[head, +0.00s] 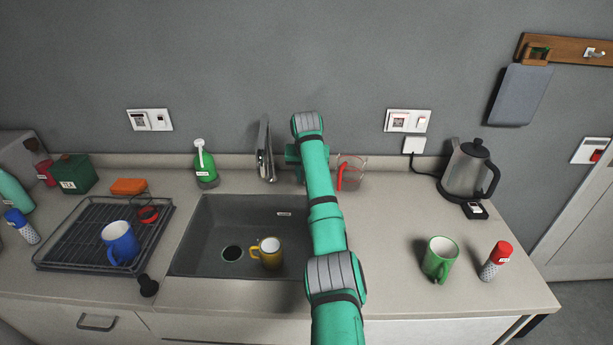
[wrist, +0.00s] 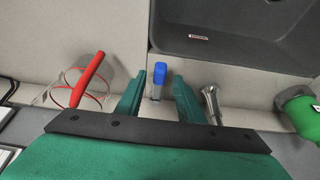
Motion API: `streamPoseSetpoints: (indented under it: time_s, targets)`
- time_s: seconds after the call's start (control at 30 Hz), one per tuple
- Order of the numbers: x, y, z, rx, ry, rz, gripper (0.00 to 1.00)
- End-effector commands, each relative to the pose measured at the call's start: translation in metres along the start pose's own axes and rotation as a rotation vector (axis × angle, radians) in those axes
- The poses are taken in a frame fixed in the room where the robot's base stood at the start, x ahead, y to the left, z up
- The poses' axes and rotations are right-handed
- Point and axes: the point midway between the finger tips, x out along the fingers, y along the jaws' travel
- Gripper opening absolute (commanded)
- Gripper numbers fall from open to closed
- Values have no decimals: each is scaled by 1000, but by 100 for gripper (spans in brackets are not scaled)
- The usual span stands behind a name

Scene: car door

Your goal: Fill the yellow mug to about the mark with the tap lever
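The yellow mug (head: 270,254) stands upright on the sink floor, right of the drain. Its contents and any mark are too small to make out. The chrome tap (head: 264,155) rises behind the sink, left of my arm; I see no clear water stream. In the wrist view a short blue-capped post (wrist: 158,82), seemingly the tap lever, stands between the fingers of my gripper (wrist: 159,92). The gripper is open, with a gap visible on both sides of the post. In the head view my arm hides the post and most of the gripper.
A clear jug with a red handle (head: 350,172) stands right of my gripper. A green soap bottle (head: 205,165) is left of the tap. A rack with a blue mug (head: 120,243), a green mug (head: 440,260) and a kettle (head: 466,172) stand farther off.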

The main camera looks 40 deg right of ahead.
Motion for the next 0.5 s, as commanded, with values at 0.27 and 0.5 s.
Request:
streamPoseSetpoints:
  time_s: [0.27,0.5]
  targets:
    - [-18,-2,0,-3,2,-1,34]
    - [-63,-2,-1,-3,4,-1,34]
